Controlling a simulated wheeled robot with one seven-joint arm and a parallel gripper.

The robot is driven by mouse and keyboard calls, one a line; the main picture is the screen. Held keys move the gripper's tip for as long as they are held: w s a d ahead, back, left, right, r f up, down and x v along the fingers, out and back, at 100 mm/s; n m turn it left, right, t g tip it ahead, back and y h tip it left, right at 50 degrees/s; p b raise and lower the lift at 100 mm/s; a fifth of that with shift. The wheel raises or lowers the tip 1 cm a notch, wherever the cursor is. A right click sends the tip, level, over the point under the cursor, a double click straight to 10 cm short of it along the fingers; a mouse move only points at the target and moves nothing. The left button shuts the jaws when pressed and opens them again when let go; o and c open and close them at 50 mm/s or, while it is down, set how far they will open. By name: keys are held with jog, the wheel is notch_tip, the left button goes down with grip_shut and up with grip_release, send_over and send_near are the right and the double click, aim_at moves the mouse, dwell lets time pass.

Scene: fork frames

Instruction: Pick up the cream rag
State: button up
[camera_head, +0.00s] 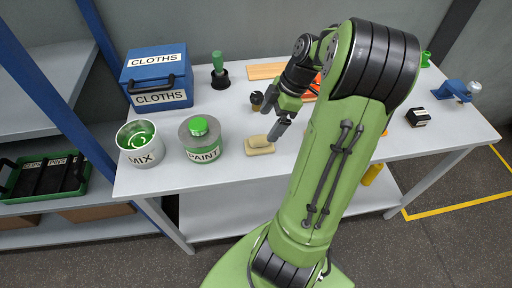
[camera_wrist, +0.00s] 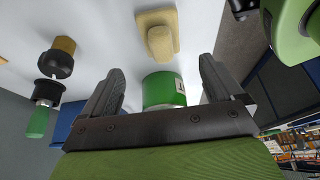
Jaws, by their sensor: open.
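The cream rag (camera_head: 259,145) lies folded, with a raised fold on top, near the front of the white workbench (camera_head: 225,172). It also shows at the top middle of the wrist view (camera_wrist: 158,35), beyond my fingertips. My gripper (camera_head: 274,114) is open and empty above the bench, just behind and to the right of the rag in the head view. Its two dark fingers (camera_wrist: 161,72) are spread apart in the wrist view, with nothing between them touching. The rag is in full sight and apart from the fingers.
The PAINT can (camera_head: 202,140) and MIX pot (camera_head: 140,143) stand left of the rag. The blue CLOTHS box (camera_head: 158,77) is behind them. A green-handled tool (camera_head: 218,68) and a small dark, brass-coloured item (camera_head: 257,101) stand farther back. Bare bench lies before the rag.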

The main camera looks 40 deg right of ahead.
aim_at(261, 137)
jog(key=b+x, duration=0.3)
jog(key=x, duration=0.5)
jog(key=shift+s+f, duration=0.1)
jog(key=shift+f, duration=0.25)
jog(key=shift+r, duration=0.1)
jog(key=shift+c, duration=0.2)
jog(key=c, duration=1.1)
notch_tip(261, 137, up, 10)
jog(key=p, duration=0.4)
